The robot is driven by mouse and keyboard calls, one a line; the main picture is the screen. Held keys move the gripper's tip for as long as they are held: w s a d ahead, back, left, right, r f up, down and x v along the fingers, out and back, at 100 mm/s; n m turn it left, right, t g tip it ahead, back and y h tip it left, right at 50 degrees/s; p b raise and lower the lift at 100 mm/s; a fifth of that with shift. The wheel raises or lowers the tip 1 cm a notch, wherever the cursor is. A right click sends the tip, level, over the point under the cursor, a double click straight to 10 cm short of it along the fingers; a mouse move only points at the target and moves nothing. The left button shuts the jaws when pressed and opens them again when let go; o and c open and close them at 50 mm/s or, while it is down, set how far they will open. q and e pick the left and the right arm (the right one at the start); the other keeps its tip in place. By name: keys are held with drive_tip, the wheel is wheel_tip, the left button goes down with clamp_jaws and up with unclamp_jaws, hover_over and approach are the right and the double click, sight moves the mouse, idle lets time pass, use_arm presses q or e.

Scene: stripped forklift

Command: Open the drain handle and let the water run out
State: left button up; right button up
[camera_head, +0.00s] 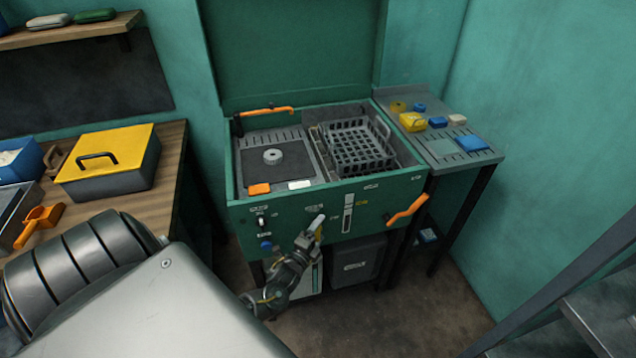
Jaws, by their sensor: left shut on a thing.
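A green washing unit (235,212) stands ahead with its lid up. My left gripper (308,240) is at the middle of its front panel, shut on a small pale handle (317,222) that points up and to the right. The gripper hides the handle's lower end and its mount. An orange lever (407,210) sticks out at the right end of the front panel, apart from my gripper. I see no running water. My right gripper is not in view.
Inside the unit are a dark wire basket (358,148) and a flat plate with a round gear (273,156). A dark box (357,262) stands below. A side table (440,165) with small blocks is at right, a wooden bench (165,185) with a yellow-lidded box (107,160) at left.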

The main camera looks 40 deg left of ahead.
use_arm(q)
drive_tip(key=shift+f, duration=0.1)
drive_tip(key=o, duration=0.9)
drive_tip(key=shift+c, duration=0.2)
drive_tip(key=s+d+b, duration=0.1)
drive_tip(key=s+d, duration=0.1)
drive_tip(key=s, duration=0.8)
drive_tip(key=shift+s, duration=0.35)
